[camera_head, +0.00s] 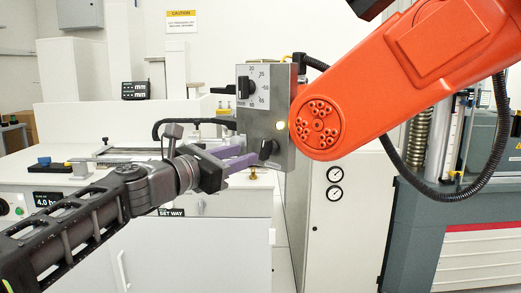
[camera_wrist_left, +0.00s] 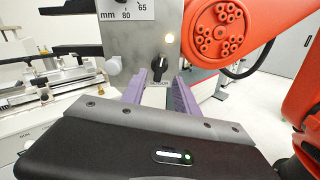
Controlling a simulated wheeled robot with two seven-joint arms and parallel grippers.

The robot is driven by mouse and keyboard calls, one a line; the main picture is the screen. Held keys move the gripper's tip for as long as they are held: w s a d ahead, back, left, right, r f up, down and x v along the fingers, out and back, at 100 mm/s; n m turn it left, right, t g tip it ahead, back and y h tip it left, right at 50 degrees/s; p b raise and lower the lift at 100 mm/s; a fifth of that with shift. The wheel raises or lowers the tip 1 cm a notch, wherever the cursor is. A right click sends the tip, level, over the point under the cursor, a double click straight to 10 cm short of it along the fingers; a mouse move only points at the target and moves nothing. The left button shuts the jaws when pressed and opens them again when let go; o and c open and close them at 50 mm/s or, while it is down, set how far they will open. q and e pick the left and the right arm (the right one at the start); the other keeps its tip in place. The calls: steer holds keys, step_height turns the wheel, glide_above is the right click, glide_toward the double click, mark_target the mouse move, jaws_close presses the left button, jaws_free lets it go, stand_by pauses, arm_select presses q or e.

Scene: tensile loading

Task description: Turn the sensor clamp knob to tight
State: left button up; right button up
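A grey metal box (camera_head: 284,118) carries a white dial plate marked in mm with a black upper knob (camera_head: 243,87). A smaller black lower knob (camera_head: 267,149) sits near the bottom of its front, below a lit lamp (camera_head: 280,125). The label under the lower knob is too small to read. My left gripper (camera_head: 248,158) has purple fingers and points at this lower knob. In the left wrist view, the fingers (camera_wrist_left: 162,82) are open, one each side of the lower knob (camera_wrist_left: 156,63); contact cannot be told. My right gripper is not in view.
A large orange arm (camera_head: 400,75) hangs close to the right of the box. A white bench (camera_head: 225,205) with rails and fittings lies below and left. A grey and red machine (camera_head: 470,220) stands at the right.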

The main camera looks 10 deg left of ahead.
mark_target(262, 148)
arm_select(q)
steer(key=p+x, duration=0.1)
steer(key=x, duration=0.6)
steer(key=shift+w+d, duration=0.1)
steer(key=shift+w, duration=0.1)
steer(key=shift+c, duration=0.6)
jaws_close()
